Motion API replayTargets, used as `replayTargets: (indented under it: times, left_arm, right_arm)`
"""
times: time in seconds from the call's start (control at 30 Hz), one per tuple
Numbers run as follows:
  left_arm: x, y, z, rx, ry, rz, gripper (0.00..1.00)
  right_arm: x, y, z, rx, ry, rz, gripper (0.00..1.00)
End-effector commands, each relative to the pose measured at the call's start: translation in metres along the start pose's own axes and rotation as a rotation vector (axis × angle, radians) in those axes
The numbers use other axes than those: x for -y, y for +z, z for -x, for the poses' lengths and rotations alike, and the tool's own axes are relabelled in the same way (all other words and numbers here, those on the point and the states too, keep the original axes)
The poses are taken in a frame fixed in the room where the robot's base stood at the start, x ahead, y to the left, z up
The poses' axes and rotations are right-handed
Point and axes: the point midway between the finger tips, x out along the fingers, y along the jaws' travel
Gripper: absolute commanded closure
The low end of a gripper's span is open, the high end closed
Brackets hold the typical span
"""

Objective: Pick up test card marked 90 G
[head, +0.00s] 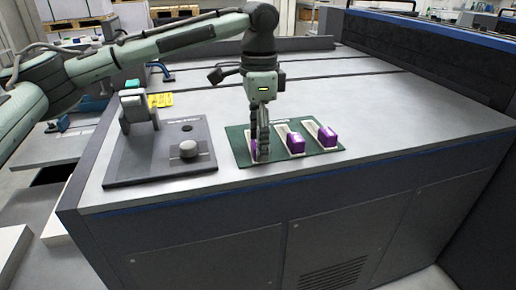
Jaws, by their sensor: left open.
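A dark green mat (238,144) lies on the grey machine top. My right gripper is not in view.
Dark raised housing bounds the back right. The machine top right of the mat is clear.

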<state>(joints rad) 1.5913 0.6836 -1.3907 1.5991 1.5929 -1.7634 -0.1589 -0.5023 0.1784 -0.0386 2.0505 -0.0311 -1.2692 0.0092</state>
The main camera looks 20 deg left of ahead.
Motion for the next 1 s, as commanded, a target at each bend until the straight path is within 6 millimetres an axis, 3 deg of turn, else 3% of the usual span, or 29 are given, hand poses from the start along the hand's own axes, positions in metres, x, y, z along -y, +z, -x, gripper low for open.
replayTargets:
  times: [0.07, 0.5, 0.77, 1.0]
  left_arm:
    - [0.0, 0.0, 0.0, 0.0, 0.0, 0.0, 0.37]
    - [0.0, 0.0, 0.001, 0.0, 0.0, 0.0, 0.9]
    - [0.0, 0.0, 0.002, -0.001, -0.001, 0.0, 0.9]
    - [0.001, -0.001, 0.024, -0.003, -0.002, 0.001, 0.9]
  right_arm:
    - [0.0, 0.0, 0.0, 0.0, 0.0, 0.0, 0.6]
    - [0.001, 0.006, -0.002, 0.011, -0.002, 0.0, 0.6]
    - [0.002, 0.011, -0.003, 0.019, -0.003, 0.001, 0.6]
    - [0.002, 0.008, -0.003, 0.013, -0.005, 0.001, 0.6]
